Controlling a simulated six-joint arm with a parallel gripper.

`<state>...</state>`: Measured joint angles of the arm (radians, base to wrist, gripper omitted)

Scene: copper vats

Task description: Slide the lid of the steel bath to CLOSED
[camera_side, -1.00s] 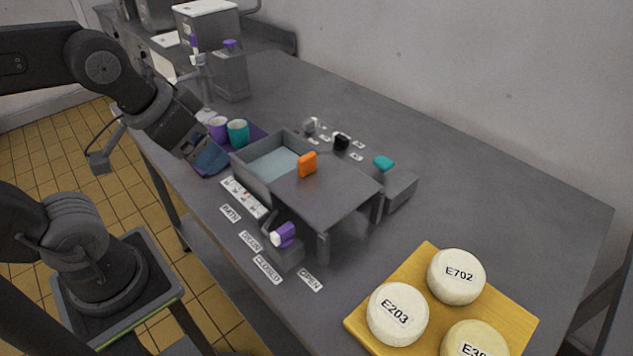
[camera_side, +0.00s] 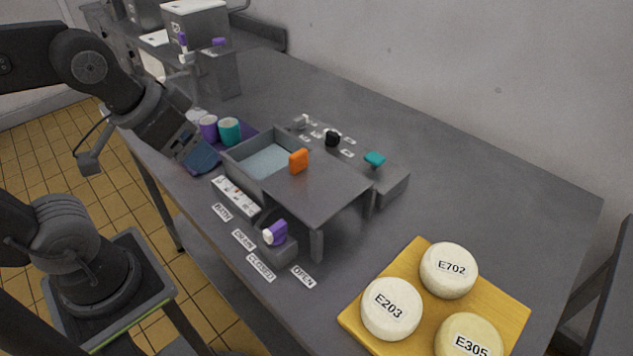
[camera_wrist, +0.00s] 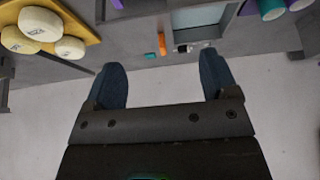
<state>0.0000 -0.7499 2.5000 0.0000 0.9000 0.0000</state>
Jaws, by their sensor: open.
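The steel bath (camera_side: 233,165) is a grey box on the table with pale water showing at its left end. Its flat grey lid (camera_side: 322,190) is slid to the right, partly off the bath and over a legged support. An orange handle (camera_side: 299,161) stands on the lid near its left edge; it also shows in the wrist view (camera_wrist: 162,44). My gripper (camera_side: 207,160) is left of the bath in the side view, apart from the handle. In the wrist view my gripper (camera_wrist: 162,75) has its two dark blue fingers wide apart with nothing between them.
A purple-and-white knob (camera_side: 275,233) sits on a block in front, beside OPEN and CLOSED labels. A teal knob (camera_side: 375,159) is behind right. Purple and teal cups (camera_side: 229,131) stand near my gripper. A yellow board (camera_side: 420,331) holds round labelled cheeses. The table's right back is clear.

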